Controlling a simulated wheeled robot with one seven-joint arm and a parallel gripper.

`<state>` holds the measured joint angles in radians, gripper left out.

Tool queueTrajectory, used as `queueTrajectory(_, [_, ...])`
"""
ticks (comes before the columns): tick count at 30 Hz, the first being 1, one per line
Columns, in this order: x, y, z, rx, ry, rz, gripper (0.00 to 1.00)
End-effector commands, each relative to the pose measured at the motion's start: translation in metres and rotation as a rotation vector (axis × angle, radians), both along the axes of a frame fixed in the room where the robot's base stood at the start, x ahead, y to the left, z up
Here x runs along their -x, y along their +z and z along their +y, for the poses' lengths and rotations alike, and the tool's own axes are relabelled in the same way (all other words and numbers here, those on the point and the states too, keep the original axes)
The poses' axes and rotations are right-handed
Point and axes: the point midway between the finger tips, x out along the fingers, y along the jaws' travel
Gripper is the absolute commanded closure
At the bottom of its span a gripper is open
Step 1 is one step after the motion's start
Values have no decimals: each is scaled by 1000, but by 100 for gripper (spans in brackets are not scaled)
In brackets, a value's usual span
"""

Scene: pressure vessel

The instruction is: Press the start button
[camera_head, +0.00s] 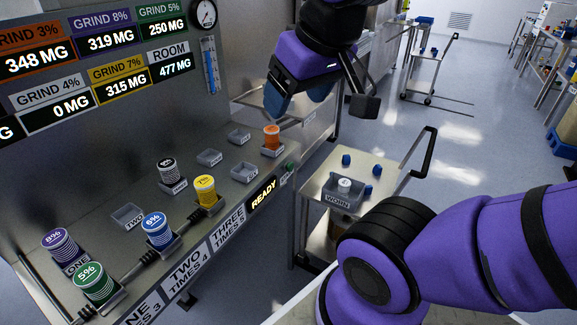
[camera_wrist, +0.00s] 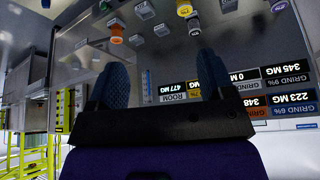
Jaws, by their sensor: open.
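A small green spot with a small label, which looks like the start button (camera_head: 288,167), sits on the panel's front edge just right of the lit READY display (camera_head: 263,196). It is too small to read clearly. My gripper (camera_head: 322,98) hangs open and empty in the air above and right of it, clear of the panel. In the wrist view the two blue-padded fingers (camera_wrist: 160,85) are spread apart with nothing between them.
Canisters stand in trays on the panel, including an orange one (camera_head: 272,137), a yellow one (camera_head: 205,190) and a blue one (camera_head: 158,229). A gauge (camera_head: 203,14) is on the back wall. A cart with a WORN tray (camera_head: 343,190) stands right of the panel. Open floor lies beyond.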

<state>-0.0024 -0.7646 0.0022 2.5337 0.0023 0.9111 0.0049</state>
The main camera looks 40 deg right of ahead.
Motion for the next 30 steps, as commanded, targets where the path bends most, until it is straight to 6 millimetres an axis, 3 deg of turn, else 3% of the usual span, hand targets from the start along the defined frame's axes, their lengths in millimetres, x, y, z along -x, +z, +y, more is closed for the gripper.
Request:
queueTrajectory(1, [0, 0, 0, 0, -1, 1, 37])
queueTrajectory(9, [-15, -10, -1, -59, -57, 87, 99])
queueTrajectory(30, [-97, -75, -23, -484, -395, 485, 100])
